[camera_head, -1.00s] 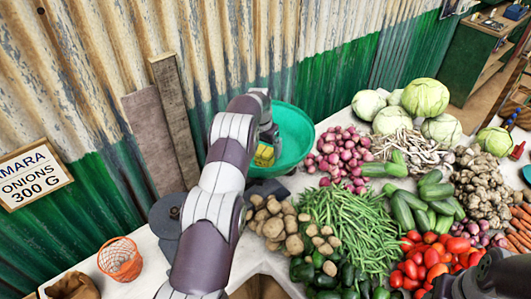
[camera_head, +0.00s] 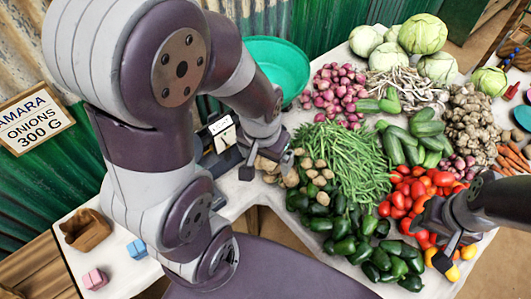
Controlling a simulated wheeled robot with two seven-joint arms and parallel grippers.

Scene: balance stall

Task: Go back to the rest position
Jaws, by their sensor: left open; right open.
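My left arm comes in from the left and fills much of the left side of the view. Its gripper (camera_head: 268,168) is open and empty, pointing down at the edge of the potatoes (camera_head: 318,176); I cannot tell whether it touches them. My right gripper (camera_head: 432,232) is open at the right, in front of the red tomatoes (camera_head: 405,195) and near the dark green peppers (camera_head: 385,258). Nothing shows between its fingers. The green pan (camera_head: 283,65) of the scale is behind my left arm, which partly hides it. A small white-faced part (camera_head: 222,130) shows below the pan.
A sign (camera_head: 32,118) reads "AMARA ONIONS 300 G". A brown bag (camera_head: 86,231), a blue block (camera_head: 137,250) and a pink block (camera_head: 95,279) are at lower left. Red onions (camera_head: 335,92), green beans (camera_head: 345,160), cucumbers (camera_head: 405,140) and cabbages (camera_head: 420,33) crowd the table.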

